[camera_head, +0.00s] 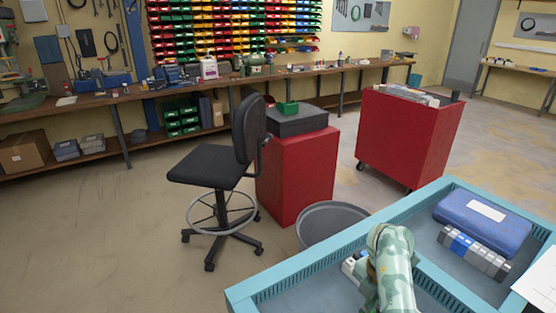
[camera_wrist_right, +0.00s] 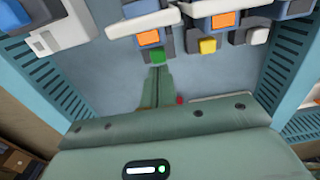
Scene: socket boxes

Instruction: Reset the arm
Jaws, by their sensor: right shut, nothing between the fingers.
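My right arm, in a green camouflage pattern, reaches into the near compartment of the light-blue tray (camera_head: 262,288) at the lower right of the head view. Its gripper tips are hidden there by the arm itself. In the right wrist view my right gripper (camera_wrist_right: 157,80) is shut and empty above the grey tray floor. The green-buttoned block (camera_wrist_right: 157,56) lies just ahead of the fingertips in that view. It belongs to a group of blocks with orange and yellow buttons. The left gripper is not in view.
A blue case (camera_head: 480,215) and a row of grey and blue blocks (camera_head: 474,249) lie in the tray's far compartment. A grey bin (camera_head: 330,222), red cabinet (camera_head: 298,175), black chair (camera_head: 208,165) and red cart (camera_head: 408,138) stand beyond. Open floor lies at left.

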